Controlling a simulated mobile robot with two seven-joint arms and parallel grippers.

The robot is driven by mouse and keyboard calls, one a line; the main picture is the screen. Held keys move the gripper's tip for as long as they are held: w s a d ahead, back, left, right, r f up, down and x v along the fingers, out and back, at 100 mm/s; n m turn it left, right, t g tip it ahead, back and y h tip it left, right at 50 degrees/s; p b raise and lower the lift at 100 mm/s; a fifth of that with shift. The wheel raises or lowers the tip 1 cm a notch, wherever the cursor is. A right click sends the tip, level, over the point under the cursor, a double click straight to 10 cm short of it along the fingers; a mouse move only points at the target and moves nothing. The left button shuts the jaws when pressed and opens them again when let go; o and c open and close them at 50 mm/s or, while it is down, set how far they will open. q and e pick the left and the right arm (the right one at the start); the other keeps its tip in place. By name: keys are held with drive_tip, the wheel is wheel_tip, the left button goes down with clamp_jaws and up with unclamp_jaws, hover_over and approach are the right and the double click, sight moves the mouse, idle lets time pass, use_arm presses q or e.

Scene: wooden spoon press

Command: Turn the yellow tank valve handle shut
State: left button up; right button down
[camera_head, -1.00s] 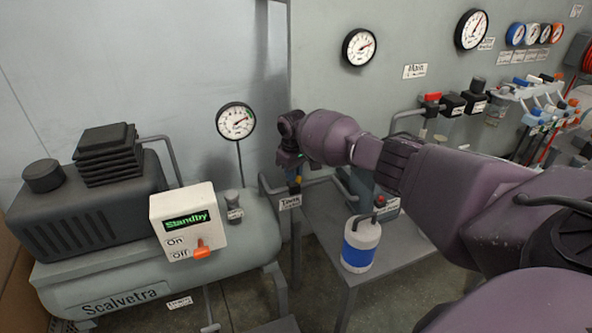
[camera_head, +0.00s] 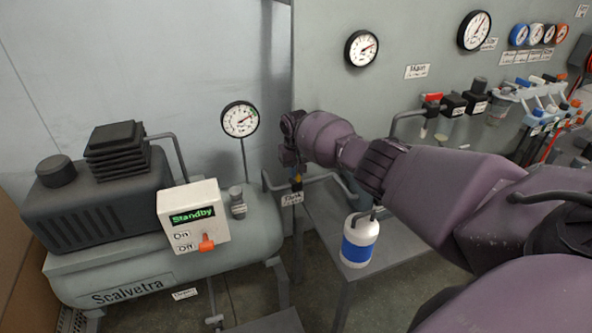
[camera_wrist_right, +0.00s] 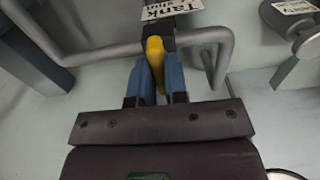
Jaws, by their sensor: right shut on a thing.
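The yellow tank valve handle (camera_wrist_right: 155,58) shows in the right wrist view, between the two blue fingers of my right gripper (camera_wrist_right: 158,85). The gripper is shut on it. The handle sits at the grey pipe, just under the tank label (camera_wrist_right: 172,9). In the head view my right gripper (camera_head: 296,177) is at the pipe beside the tank, above the tank label (camera_head: 292,198). Only a speck of yellow shows there, and the wrist hides most of the handle. My left gripper is not in view.
The grey compressor tank (camera_head: 130,283) with a control box (camera_head: 194,222) reading Standby stands at left. A gauge (camera_head: 240,119) rises behind it. A white and blue canister (camera_head: 360,240) stands on a grey table (camera_head: 335,265) at right. Grey pipes run close around the gripper.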

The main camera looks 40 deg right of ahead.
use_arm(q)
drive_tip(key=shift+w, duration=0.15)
use_arm(e)
drive_tip(key=c, duration=1.2)
unclamp_jaws()
drive_tip(key=shift+o, duration=0.3)
wheel_tip(320, 180, up, 9)
drive_tip(key=shift+r+p, duration=0.1)
drive_tip(key=shift+p, duration=1.15)
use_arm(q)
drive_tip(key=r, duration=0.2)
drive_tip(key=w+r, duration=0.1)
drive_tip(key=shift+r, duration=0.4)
use_arm(e)
drive_tip(key=shift+r, duration=0.8)
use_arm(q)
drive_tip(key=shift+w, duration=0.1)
use_arm(e)
drive_tip(key=shift+f, duration=0.1)
